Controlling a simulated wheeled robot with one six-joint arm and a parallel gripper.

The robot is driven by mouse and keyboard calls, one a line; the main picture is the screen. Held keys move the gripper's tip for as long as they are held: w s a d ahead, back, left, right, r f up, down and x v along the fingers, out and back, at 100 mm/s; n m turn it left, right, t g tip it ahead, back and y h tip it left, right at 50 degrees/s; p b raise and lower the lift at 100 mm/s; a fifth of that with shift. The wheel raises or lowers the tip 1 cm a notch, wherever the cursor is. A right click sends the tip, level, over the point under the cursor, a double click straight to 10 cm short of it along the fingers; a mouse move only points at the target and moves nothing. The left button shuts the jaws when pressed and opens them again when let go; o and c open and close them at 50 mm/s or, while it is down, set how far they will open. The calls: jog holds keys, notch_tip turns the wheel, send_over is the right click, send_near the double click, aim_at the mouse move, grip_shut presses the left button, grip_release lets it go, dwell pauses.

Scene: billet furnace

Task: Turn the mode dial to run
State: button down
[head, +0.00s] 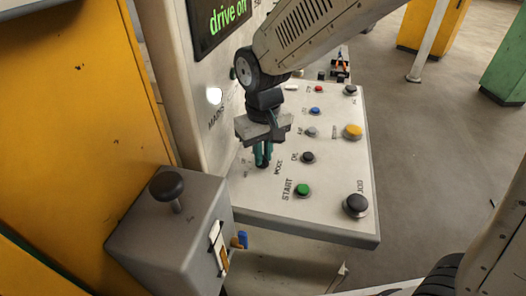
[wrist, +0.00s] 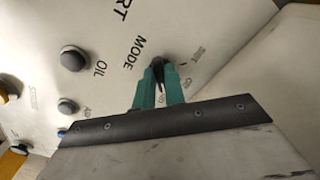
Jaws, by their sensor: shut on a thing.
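The mode dial (wrist: 158,65) is a small black knob beside the printed word MODE on the light grey control panel (head: 325,215). In the head view it is mostly hidden by my fingers. My gripper (head: 263,160) points down at the panel with its two teal fingers closed around the dial. In the wrist view my gripper (wrist: 159,82) has one finger on each side of the knob. Small lettering stands around the dial, partly covered, and I cannot read which position the dial points to.
On the panel are a green START button (head: 303,190), a black OIL button (head: 308,157), a large black button (head: 356,205) and a yellow button (head: 352,131). A grey box with a black knob (head: 166,186) stands at the left. Open floor lies to the right.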

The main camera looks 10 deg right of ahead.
aim_at(264, 158)
jog(key=shift+r, duration=0.1)
jog(key=c, duration=1.5)
grip_release()
jog(key=shift+o, duration=0.2)
notch_tip(264, 158, up, 8)
jog(key=shift+f, duration=0.1)
jog(key=shift+s+d+f, duration=0.1)
jog(key=shift+s+f, duration=0.05)
jog(key=shift+s, duration=0.05)
jog(key=s+d+r+m, duration=0.2)
jog(key=s+d, duration=0.7)
jog(key=d, duration=0.1)
jog(key=s+d+r+m+t, duration=0.1)
jog(key=s+d+r+m, duration=0.1)
jog(key=s+d, duration=0.7)
jog(key=shift+s+d+m, duration=0.4)
jog(key=shift+d, duration=0.8)
